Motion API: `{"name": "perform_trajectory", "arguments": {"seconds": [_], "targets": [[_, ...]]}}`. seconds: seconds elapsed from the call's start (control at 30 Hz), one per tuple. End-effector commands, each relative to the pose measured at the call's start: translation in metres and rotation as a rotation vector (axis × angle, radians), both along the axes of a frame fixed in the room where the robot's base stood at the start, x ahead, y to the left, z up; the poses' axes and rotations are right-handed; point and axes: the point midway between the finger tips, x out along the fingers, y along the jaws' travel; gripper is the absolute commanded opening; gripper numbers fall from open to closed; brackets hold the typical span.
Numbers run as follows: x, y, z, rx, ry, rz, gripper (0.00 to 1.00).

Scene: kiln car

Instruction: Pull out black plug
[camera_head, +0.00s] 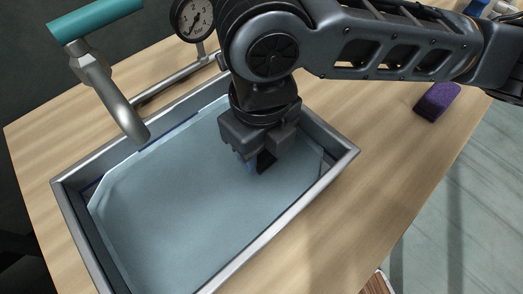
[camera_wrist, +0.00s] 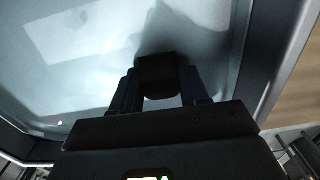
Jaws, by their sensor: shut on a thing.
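A grey metal basin (camera_head: 340,160) set in the wooden table holds pale blue water (camera_head: 190,210). My gripper (camera_head: 257,165) reaches down over the basin's right part, with its fingertips at or near the water. In the wrist view, my gripper (camera_wrist: 158,90) is shut on the black plug (camera_wrist: 157,68), a dark block between the two fingers. The plug also shows as a small dark piece at the fingertips in the head view (camera_head: 267,160). I cannot tell whether the plug sits in its drain or is clear of it; my gripper hides the spot.
A tap with a grey spout (camera_head: 118,105) and teal handle (camera_head: 95,18) stands at the basin's left edge. A round gauge (camera_head: 194,18) is behind it. A purple sponge (camera_head: 437,101) lies on the table at right. The table in front of the sponge is clear.

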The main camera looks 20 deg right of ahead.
Motion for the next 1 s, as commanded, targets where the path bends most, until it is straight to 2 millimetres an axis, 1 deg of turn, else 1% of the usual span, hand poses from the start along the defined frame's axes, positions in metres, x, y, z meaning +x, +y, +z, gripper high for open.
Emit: {"name": "perform_trajectory", "arguments": {"seconds": [0.03, 0.07, 0.4, 1.0], "targets": [[0.0, 0.0, 0.0, 0.0, 0.0, 0.0, 0.43], [0.0, 0.0, 0.0, 0.0, 0.0, 0.0, 0.4], [0.0, -0.0001, 0.0, 0.0, 0.0, 0.0, 0.08], [0.0001, -0.0001, 0.0065, 0.0, 0.0, 0.0, 0.08]]}}
